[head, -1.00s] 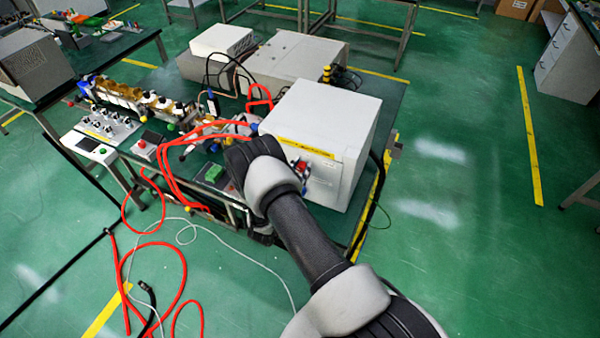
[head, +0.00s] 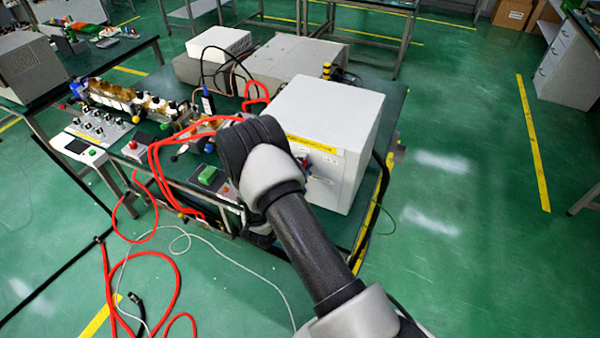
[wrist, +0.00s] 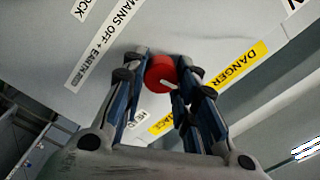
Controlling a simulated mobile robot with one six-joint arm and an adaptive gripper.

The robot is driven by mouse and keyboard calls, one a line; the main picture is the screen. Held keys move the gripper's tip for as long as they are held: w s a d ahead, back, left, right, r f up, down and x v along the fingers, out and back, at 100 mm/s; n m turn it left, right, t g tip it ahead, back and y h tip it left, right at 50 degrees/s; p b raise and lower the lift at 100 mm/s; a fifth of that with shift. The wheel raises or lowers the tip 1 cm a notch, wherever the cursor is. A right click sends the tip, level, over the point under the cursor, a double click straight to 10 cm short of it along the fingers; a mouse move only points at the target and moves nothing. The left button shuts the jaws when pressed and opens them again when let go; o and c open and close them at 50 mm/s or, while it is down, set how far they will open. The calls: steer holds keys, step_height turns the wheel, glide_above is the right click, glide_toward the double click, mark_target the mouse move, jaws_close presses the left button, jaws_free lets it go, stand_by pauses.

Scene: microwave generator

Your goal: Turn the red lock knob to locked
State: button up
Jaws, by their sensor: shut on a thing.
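The red lock knob (wrist: 160,72) sits on the light grey front panel of the white cabinet (head: 335,115). In the wrist view my gripper (wrist: 161,74) has its two blue fingers on either side of the knob, shut on it. A white pointer mark on the knob slants toward the lower right of that view, near the right finger. A "MAINS OFF + EARTH" label (wrist: 100,45) and a yellow "DANGER" label (wrist: 235,65) flank the knob.
The bench left of the cabinet carries red cables (head: 155,155), a green block (head: 207,175) and a control box (head: 85,148). Red and white cables lie on the floor at lower left. The green floor right of the cabinet (head: 450,200) is clear.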

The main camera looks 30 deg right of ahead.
steer(key=shift+f+m+b, duration=0.1)
steer(key=shift+m+b, duration=1.25)
steer(key=shift+m, duration=0.15)
steer(key=o, duration=1)
steer(key=shift+o, duration=0.2)
steer(key=v, duration=1.2)
